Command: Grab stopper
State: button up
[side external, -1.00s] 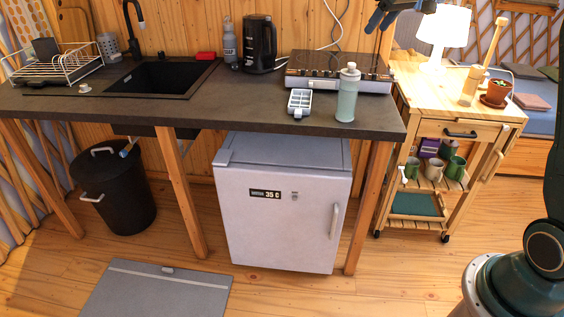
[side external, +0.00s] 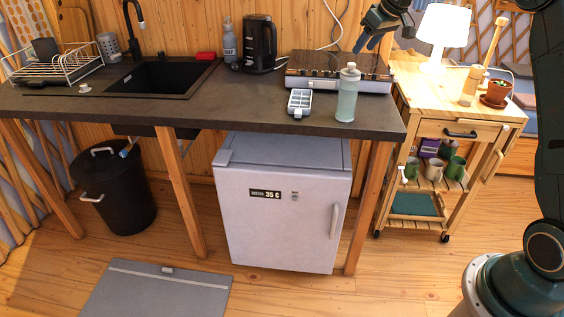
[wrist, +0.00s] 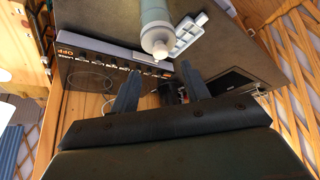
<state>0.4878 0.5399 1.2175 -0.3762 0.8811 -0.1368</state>
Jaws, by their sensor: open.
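A small pale round piece, which looks like the stopper (side external: 84,88), lies on the dark counter (side external: 240,105) just left of the black sink (side external: 160,78). My gripper (side external: 366,45) is far to its right, raised near the back of the hob (side external: 338,70). In the wrist view my gripper (wrist: 158,68) has its two fingers spread with nothing held between them. I cannot make out the stopper in the wrist view.
A bottle (side external: 347,95) and a white tray (side external: 299,103) stand at the counter's front. A kettle (side external: 260,45), a soap bottle (side external: 229,45) and a tap (side external: 133,30) stand at the back. A dish rack (side external: 55,65) is left. The counter's middle is clear.

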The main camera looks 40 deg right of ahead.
aim_at(353, 64)
jog(key=shift+x, duration=1)
jog(key=shift+f, duration=0.1)
jog(key=shift+x, duration=2.5)
jog(key=shift+c, duration=0.5)
grip_shut()
